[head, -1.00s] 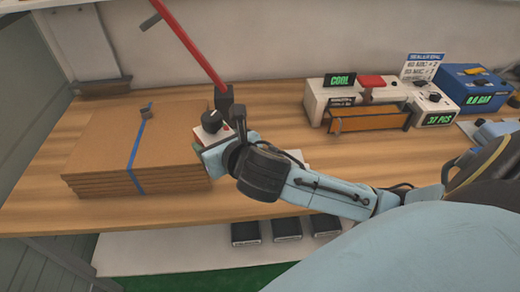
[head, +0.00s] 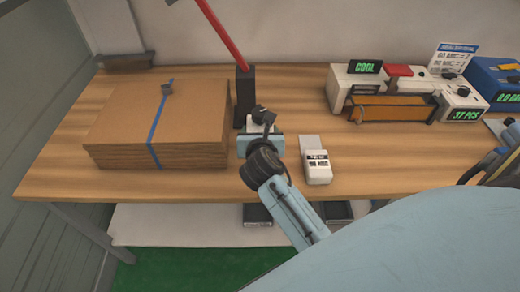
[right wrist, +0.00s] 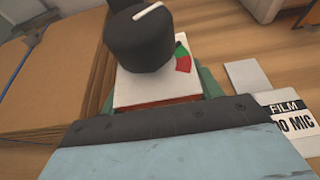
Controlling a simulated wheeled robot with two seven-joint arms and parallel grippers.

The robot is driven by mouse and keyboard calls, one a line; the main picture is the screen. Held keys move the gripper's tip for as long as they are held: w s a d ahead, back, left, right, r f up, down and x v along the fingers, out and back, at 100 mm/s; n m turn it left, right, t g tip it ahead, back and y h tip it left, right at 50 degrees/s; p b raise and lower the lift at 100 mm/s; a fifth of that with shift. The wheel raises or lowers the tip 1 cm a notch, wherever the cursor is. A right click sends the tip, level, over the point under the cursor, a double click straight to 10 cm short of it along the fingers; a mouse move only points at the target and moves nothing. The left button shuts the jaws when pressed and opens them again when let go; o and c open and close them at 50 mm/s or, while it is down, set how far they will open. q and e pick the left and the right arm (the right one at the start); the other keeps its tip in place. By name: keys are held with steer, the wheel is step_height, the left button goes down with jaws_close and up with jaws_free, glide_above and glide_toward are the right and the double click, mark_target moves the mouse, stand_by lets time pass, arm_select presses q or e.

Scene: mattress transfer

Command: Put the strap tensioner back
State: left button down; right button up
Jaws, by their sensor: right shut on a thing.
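My right gripper (head: 262,138) is shut on a small white device with a black knob and a red-green dial, which looks like the strap tensioner (head: 262,119). In the right wrist view the tensioner (right wrist: 150,85) sits upright between the jaws, its knob on top. The gripper is low at the table, just right of the cardboard stack; I cannot tell whether the device touches the tabletop. A blue strap (head: 154,130) with a small grey buckle (head: 166,88) runs over the cardboard stack (head: 115,115). My left gripper is out of view.
A black block (head: 245,95) with a tall red handle (head: 222,35) stands just behind the gripper. A white film label device (head: 317,167) lies to the right. Machines with displays (head: 345,85) stand at the back right. Bare wooden tabletop (head: 385,160) lies in front of them.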

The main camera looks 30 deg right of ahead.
step_height(320, 180, down, 5)
steer(key=shift+b, duration=0.9)
steer(key=shift+w, duration=0.1)
steer(key=shift+f, duration=0.15)
steer(key=o, duration=1.6)
steer(key=shift+f, duration=0.1)
steer(key=shift+c, duration=0.2)
steer(key=shift+r, duration=0.2)
steer(key=p+v, duration=0.2)
steer(key=v, duration=1)
